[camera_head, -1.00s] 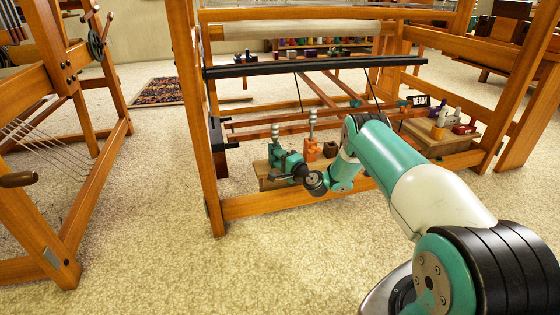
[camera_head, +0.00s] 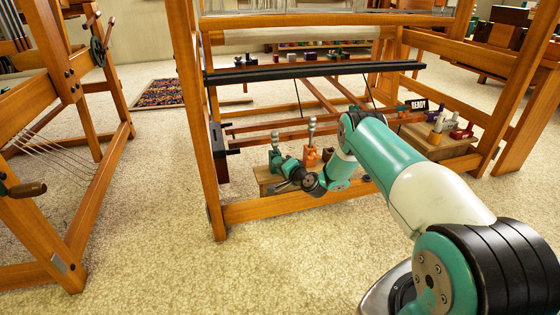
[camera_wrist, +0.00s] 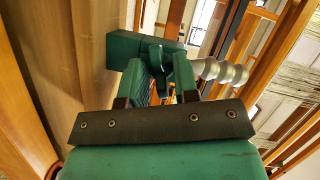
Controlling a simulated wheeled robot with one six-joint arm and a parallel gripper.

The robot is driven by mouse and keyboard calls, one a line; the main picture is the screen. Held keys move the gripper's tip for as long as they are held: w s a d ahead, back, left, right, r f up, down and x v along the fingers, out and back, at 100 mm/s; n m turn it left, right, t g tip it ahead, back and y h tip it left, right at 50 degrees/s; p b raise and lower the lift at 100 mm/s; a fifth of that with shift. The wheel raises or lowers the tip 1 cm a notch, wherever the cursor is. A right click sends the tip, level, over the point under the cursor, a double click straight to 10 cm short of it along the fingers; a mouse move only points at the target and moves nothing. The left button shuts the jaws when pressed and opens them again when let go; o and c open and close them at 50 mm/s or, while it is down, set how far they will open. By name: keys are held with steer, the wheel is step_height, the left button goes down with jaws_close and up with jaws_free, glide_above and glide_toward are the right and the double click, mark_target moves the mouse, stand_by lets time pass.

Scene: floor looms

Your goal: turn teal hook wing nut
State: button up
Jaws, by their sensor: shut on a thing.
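The teal hook (camera_head: 275,158) stands at the left end of a low wooden block (camera_head: 264,181) in the loom's lower frame, with a silver ribbed post (camera_head: 276,137) upright above it. In the wrist view the teal hook body (camera_wrist: 135,47) lies ahead, and its ribbed post (camera_wrist: 222,72) points right. My gripper (camera_wrist: 159,72) is at the hook. Its two teal fingers are shut on the small teal wing nut (camera_wrist: 157,53), one on each side. The fingers hide part of the nut. In the head view my gripper (camera_head: 284,163) is small and partly hidden by my wrist.
An orange hook (camera_head: 311,157) with a similar post and a brown block (camera_head: 328,155) stand just right. Loom posts and a lower beam (camera_head: 290,207) frame the spot. A READY sign (camera_head: 419,105) and small bottles stand further right. The carpet in front is open.

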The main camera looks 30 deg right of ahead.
steer(key=n+p, duration=0.1)
steer(key=n+g+h+p, duration=0.1)
steer(key=n+p, duration=0.1)
steer(key=n, duration=0.1)
steer(key=shift+r+g+h+p, duration=0.25)
steer(key=shift+g+h+p, duration=0.05)
steer(key=shift+g+p, duration=0.1)
steer(key=shift+f+n+g+h+p, duration=0.1)
steer(key=shift+n+g+h+p, duration=0.2)
steer(key=shift+n+h+p, duration=0.55)
steer(key=shift+n+y, duration=0.25)
steer(key=shift+n, duration=0.1)
steer(key=o, duration=0.6)
steer(key=p+v, duration=0.8)
steer(key=v, duration=0.9)
steer(key=shift+s+a, duration=0.1)
steer(key=shift+s, duration=0.05)
